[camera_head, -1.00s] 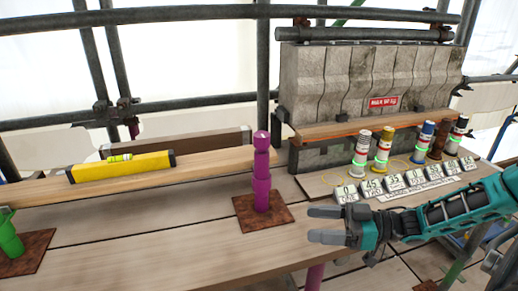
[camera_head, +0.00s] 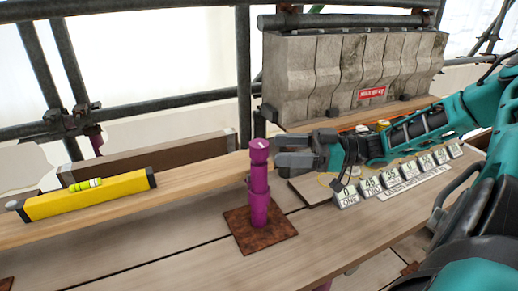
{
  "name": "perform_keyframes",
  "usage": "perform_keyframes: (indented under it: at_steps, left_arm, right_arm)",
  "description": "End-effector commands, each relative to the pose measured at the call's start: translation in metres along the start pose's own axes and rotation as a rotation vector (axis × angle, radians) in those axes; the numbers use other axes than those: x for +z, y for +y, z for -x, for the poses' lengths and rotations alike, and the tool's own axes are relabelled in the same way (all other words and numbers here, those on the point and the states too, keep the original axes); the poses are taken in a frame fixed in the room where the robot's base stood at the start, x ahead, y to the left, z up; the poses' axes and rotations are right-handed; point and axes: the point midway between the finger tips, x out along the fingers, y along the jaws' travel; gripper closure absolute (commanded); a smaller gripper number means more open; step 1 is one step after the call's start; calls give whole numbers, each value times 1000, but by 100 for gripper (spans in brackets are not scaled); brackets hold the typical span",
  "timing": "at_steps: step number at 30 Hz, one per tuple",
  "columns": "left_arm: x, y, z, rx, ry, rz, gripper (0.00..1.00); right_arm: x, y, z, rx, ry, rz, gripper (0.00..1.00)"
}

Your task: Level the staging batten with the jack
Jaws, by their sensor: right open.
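The staging batten (camera_head: 190,172) is a long pale plank running from the left edge to the purple jack. A yellow spirit level (camera_head: 90,195) with a green vial (camera_head: 86,185) lies on it. The purple screw jack (camera_head: 259,190) stands upright on a rusty square plate (camera_head: 262,235), by the batten's right end. My right gripper (camera_head: 278,150) is open and empty, its fingers pointing left at the height of the jack's top, just right of it. I cannot tell whether a finger touches the jack. My left gripper is not in view.
Numbered tags (camera_head: 395,176) stand in a row on a board at right. My right arm hides most of the coloured cylinders behind them. A grey stone block (camera_head: 350,75) with a red label stands at the back. Scaffold tubes (camera_head: 130,113) cross behind the batten.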

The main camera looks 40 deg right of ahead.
Motion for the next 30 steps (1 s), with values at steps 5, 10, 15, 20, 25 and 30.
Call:
perform_keyframes:
  at_steps: [5, 10, 15, 20, 25, 30]
  left_arm:
    - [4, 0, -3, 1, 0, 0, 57]
    - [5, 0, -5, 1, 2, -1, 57]
    - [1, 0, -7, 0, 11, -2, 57]
    - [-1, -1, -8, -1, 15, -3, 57]
    - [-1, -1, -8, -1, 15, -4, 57]
    - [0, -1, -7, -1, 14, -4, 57]
  right_arm:
    - [1, -1, -35, -2, 4, -1, 32]
    - [1, -1, -54, -1, 1, -1, 32]
    - [1, 0, -60, 0, -1, 1, 32]
    - [0, 0, -61, 1, -2, 0, 32]
    - [0, 0, -61, 0, -2, 0, 40]
    - [0, 0, -60, 0, -2, 0, 57]
